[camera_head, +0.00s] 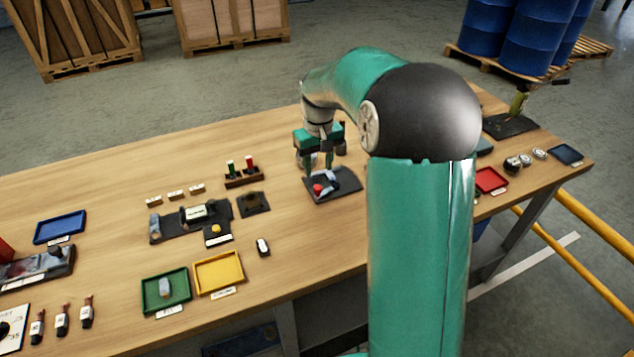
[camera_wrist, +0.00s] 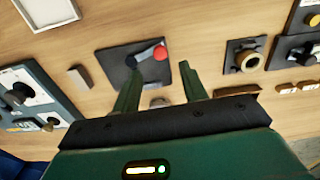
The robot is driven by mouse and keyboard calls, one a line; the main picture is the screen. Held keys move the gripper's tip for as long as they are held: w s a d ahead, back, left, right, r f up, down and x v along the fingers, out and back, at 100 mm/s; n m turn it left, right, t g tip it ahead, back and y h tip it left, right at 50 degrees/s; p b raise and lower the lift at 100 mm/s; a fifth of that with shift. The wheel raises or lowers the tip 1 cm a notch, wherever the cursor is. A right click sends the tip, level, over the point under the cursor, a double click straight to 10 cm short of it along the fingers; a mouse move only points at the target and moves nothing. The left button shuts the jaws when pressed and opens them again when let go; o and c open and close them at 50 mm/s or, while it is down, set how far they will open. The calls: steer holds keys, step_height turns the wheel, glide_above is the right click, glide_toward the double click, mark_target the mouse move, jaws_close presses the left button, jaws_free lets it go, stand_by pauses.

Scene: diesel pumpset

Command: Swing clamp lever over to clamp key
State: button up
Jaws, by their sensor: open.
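The clamp lever is a short grey arm with a red knob (camera_head: 318,189) on a dark square plate (camera_head: 347,181) near the middle of the bench. In the wrist view, the lever's red knob (camera_wrist: 160,53) lies toward the plate's right side and its dark pivot (camera_wrist: 131,61) toward the left. My gripper (camera_head: 319,172) is just above the plate, fingers pointing down. In the wrist view my gripper (camera_wrist: 161,75) has its fingers spread, with nothing between them. I cannot make out the key clearly.
A holder with red and green pieces (camera_head: 244,175) stands left of the plate. A dark fixture (camera_head: 252,203) lies below that holder. A red tray (camera_head: 490,180) is to the right. Green (camera_head: 148,297) and yellow (camera_head: 228,280) trays lie front left. Bare bench surrounds the plate's front.

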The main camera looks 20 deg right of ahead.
mark_target(318, 187)
step_height(318, 187, down, 7)
steer(key=shift+r, duration=0.1)
steer(key=shift+c, duration=0.4)
jaws_close()
